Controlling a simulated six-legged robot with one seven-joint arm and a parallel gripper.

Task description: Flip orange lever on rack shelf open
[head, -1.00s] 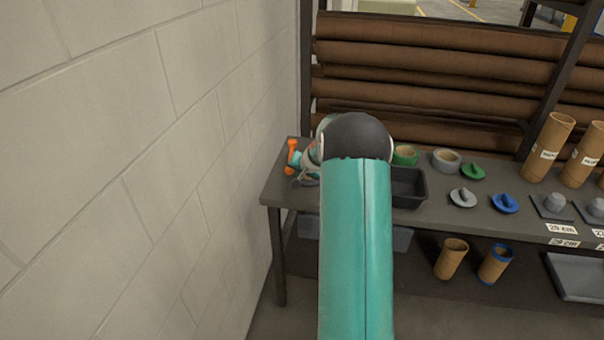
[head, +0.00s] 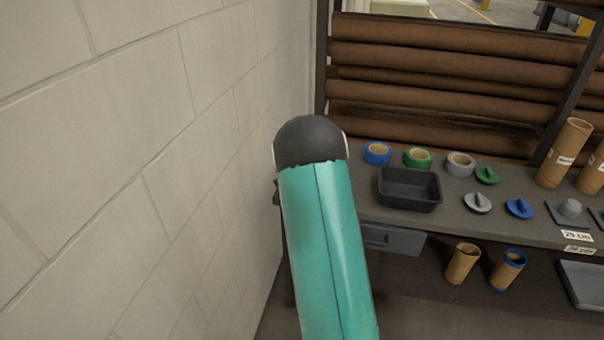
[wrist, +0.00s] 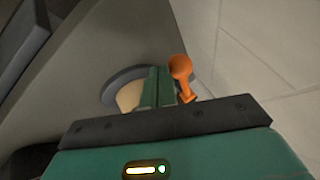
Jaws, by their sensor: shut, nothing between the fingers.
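The orange lever (wrist: 181,72) shows in the wrist view, with a rounded knob at its far end and a narrower part toward me. My gripper (wrist: 158,76) has its two teal fingers together, with nothing between them. The fingers are just left of the lever and look very close to it; I cannot tell whether they touch. Behind the fingers is a grey ring (wrist: 110,90) around a beige round area. In the head view my arm hides the lever and my gripper.
A pale block wall (head: 130,150) stands close on the left. On the grey table (head: 440,215) are a black bin (head: 410,200), a blue roll (head: 377,152), a green roll (head: 418,157), a grey roll (head: 460,163) and small caps. Cardboard tubes (head: 565,152) stand at the right.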

